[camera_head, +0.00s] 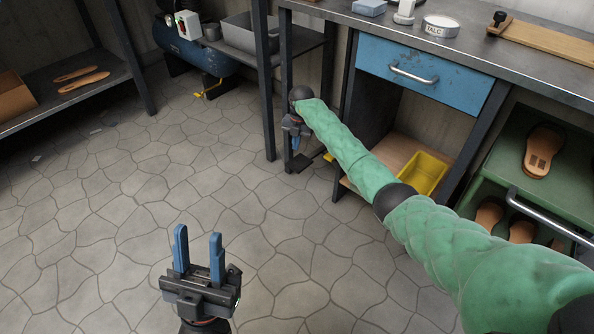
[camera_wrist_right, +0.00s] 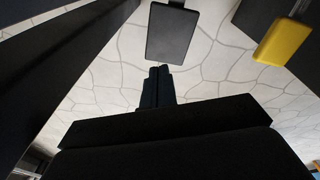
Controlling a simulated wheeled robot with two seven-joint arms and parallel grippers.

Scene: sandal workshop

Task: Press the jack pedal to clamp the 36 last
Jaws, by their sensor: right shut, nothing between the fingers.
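A flat black pedal plate (camera_wrist_right: 172,35) shows at the top of the right wrist view; in the head view a dark plate (camera_head: 297,166) lies low by the bench legs, below my right gripper. My right gripper (camera_head: 295,139) is shut and empty. Its blue-black fingers (camera_wrist_right: 158,75) end just short of the black plate's lower edge in the wrist view; I cannot tell whether they touch. My left gripper (camera_head: 198,243) is open and empty above the floor, well away from the bench. I cannot make out the 36 last.
A yellow pedal (camera_wrist_right: 285,40) stands right of the black plate in the wrist view. The workbench (camera_head: 468,36) with a blue drawer (camera_head: 425,75) and a yellow bin (camera_head: 423,174) stand beside my right arm. A green cabinet (camera_head: 510,150) is further right.

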